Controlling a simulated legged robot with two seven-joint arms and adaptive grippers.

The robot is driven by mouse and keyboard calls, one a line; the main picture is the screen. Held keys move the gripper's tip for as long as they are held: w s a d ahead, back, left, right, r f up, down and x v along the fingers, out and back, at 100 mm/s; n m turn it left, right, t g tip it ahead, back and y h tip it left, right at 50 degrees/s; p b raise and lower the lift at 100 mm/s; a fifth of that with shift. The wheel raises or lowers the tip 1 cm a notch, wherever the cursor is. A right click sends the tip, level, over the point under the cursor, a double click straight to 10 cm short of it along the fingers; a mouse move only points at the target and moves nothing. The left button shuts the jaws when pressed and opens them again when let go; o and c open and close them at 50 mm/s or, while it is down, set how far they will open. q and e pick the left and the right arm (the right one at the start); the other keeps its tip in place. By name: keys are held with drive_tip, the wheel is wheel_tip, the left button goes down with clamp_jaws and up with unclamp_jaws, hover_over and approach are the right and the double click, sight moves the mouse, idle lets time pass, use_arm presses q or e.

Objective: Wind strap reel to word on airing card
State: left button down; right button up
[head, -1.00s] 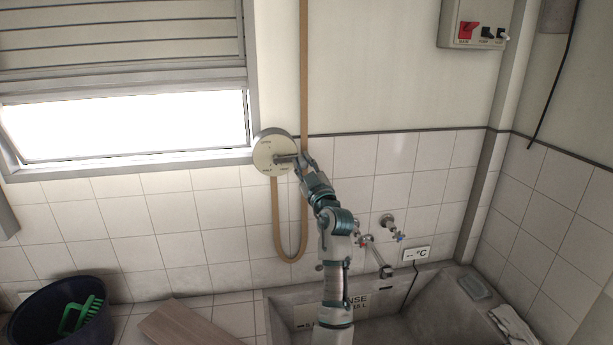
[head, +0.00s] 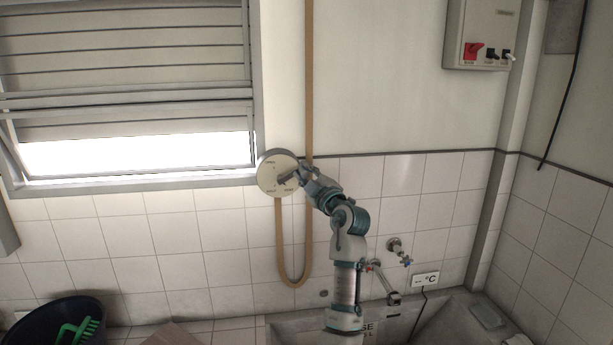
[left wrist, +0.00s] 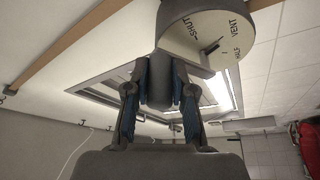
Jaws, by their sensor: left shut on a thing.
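The strap reel (head: 270,172) is a round pale disc with a grey rim, on the wall at the window's lower right corner. My left gripper (head: 295,177) is at the right part of the reel's face. In the left wrist view the gripper (left wrist: 160,92) has a finger on each side of a grey handle (left wrist: 158,65) and is shut on it. I cannot make out the airing card. My right gripper is not in view.
A tan strap (head: 309,90) runs down the wall and loops below the reel. The window shutter (head: 125,60) leaves a bright gap at the bottom. A tap (head: 388,285) and concrete tub (head: 455,310) are below right. A dark basin (head: 40,320) with a green brush is lower left.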

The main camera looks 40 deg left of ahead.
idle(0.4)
use_arm(q)
drive_tip(key=c, duration=1.1)
unclamp_jaws()
drive_tip(key=shift+c, duration=0.2)
drive_tip(key=shift+o, duration=0.9)
drive_tip(key=shift+w+a, duration=0.1)
drive_tip(key=v, duration=1.2)
drive_tip(key=shift+w+f, duration=0.1)
drive_tip(key=shift+f, duration=0.05)
